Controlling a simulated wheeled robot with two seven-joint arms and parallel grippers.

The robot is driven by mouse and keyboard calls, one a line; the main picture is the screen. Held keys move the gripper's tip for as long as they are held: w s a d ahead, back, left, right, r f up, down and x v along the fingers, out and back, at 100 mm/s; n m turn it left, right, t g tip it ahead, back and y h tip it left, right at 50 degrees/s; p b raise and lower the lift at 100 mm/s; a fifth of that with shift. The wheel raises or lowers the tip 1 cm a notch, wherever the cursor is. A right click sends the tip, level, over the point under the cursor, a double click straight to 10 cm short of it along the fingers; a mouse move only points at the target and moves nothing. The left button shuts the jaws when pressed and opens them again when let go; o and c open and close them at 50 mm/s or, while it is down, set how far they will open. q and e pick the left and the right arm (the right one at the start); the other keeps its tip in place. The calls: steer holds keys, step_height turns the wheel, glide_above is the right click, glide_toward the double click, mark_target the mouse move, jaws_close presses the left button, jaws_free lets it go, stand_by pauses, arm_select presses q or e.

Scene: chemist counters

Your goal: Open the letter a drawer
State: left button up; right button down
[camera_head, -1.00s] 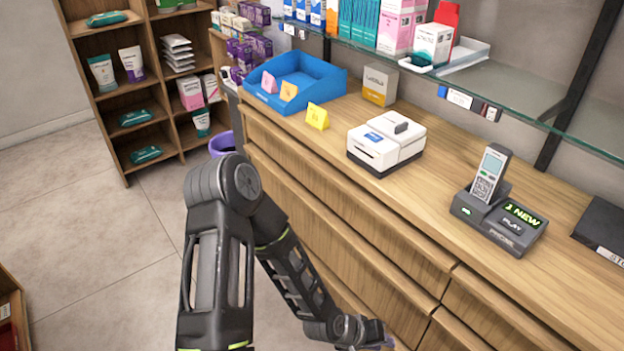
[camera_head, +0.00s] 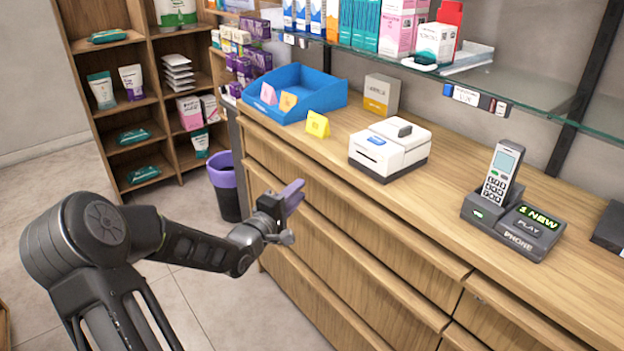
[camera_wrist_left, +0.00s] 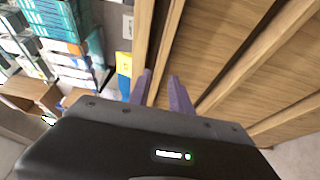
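The wooden counter (camera_head: 440,215) has several drawers in its front. I can make out no letter on them, so I cannot tell which is the letter a drawer. The long upper drawer (camera_head: 350,230) and the drawer below it (camera_head: 330,268) look shut. My left gripper (camera_head: 297,193) is in front of the upper drawers near the counter's left end. Its purple fingers point at the wood. In the left wrist view the fingers (camera_wrist_left: 160,88) are apart with nothing between them, close to the drawer fronts. Contact cannot be told. My right gripper is out of view.
On the counter stand a blue tray (camera_head: 318,98), a yellow card (camera_head: 317,124), a white printer-like device (camera_head: 389,150) and a phone on its base (camera_head: 500,175). A glass shelf (camera_head: 540,95) hangs above. A purple-rimmed bin (camera_head: 226,190) stands by the counter's left end. Floor at left is open.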

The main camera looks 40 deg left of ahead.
mark_target(314, 176)
arm_select(q)
steer(key=shift+w+a+b, duration=0.2)
steer(key=shift+w+b, duration=0.2)
steer(key=shift+w, duration=1.55)
steer(key=shift+w+a+b, duration=0.2)
steer(key=shift+w+b, duration=0.15)
steer(key=shift+w, duration=1.6)
steer(key=shift+c, duration=0.3)
jaws_close()
steer(key=shift+f, duration=0.1)
